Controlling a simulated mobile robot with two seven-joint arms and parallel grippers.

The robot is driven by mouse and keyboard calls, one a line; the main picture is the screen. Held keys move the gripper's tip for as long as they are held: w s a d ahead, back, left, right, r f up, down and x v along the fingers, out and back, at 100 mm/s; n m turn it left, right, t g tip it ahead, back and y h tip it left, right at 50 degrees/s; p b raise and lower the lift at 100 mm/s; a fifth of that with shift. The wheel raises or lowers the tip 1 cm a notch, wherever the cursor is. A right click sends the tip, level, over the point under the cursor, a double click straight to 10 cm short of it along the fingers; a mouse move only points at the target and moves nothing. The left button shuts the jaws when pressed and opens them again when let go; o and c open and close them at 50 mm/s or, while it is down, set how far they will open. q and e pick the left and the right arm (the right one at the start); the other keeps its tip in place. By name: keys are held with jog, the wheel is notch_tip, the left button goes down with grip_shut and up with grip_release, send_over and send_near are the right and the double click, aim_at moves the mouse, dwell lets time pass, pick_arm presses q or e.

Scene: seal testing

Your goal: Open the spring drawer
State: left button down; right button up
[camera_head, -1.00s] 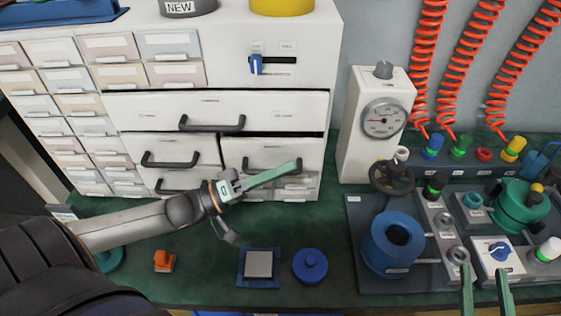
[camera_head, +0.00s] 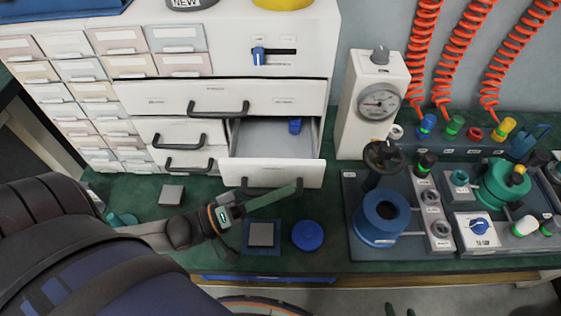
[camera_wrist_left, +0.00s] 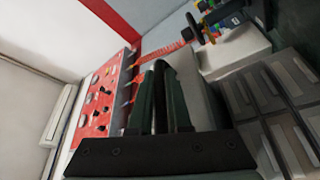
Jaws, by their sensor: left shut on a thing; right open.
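The spring drawer (camera_head: 228,172), white-fronted, is pulled out at the lower right of the white cabinet. Its inside shows, with a small blue object (camera_head: 295,126) at the back right. My left gripper (camera_head: 292,189), with green fingers, is shut on the dark drawer handle (camera_head: 255,184). In the left wrist view the dark green fingers (camera_wrist_left: 163,98) are close together around a dark bar. My right gripper (camera_head: 399,309) shows only its green fingertips at the bottom edge, apart from each other and empty.
Other cabinet drawers (camera_head: 180,130) are shut. A blue square pad (camera_head: 262,250) and a round blue piece (camera_head: 307,236) lie on the green bench in front of the drawer. Test equipment with a blue cylinder (camera_head: 380,218) and a gauge post (camera_head: 365,130) stands to the right.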

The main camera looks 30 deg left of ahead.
pick_arm(q)
jog(key=s+d+p, duration=0.2)
jog(key=s+d, duration=0.1)
jog(key=s, duration=0.2)
jog(key=shift+s+d, duration=0.15)
jog(key=shift+s, duration=0.1)
jog(key=c, duration=0.9)
grip_release()
jog(key=shift+o, duration=0.2)
jog(key=v, duration=1.2)
jog(key=shift+s+p, duration=0.2)
jog(key=shift+p, duration=0.1)
